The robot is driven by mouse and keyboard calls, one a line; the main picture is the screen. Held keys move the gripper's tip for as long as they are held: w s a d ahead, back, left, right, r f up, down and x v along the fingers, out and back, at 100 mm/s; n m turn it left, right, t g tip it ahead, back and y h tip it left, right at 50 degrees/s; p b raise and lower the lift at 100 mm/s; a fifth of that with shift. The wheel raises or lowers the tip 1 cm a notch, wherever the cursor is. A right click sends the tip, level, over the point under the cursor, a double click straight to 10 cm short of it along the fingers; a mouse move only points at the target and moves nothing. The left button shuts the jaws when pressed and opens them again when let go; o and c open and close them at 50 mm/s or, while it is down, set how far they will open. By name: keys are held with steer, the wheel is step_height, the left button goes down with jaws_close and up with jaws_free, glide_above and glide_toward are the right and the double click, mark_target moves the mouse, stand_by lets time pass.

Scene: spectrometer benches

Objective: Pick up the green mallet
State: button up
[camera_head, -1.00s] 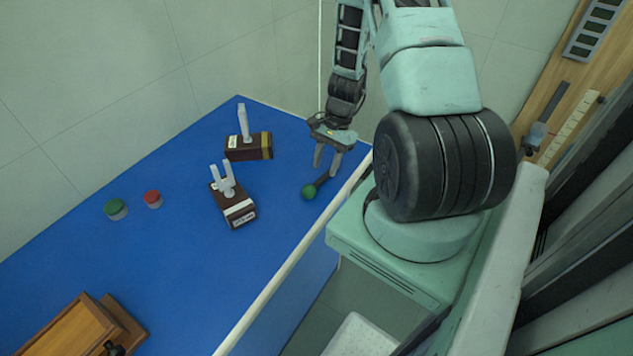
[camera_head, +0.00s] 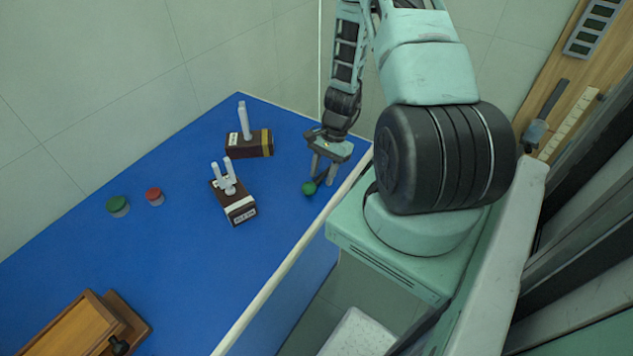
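The green mallet lies on the blue bench top (camera_head: 200,270) near its right edge. Its round green head (camera_head: 308,188) shows, and its dark handle is mostly hidden behind my gripper. My gripper (camera_head: 320,180) points down over the mallet, with its two fingers apart, one on each side of it. The fingertips are low, near the bench surface. I cannot tell whether the fingers touch the mallet.
Two dark blocks with upright prongs stand left of my gripper, one behind (camera_head: 249,146) and one nearer (camera_head: 233,203). A green-lidded jar (camera_head: 118,206) and a red-lidded jar (camera_head: 155,197) stand further left. A wooden box (camera_head: 80,330) is at front left.

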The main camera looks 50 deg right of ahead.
jaws_close()
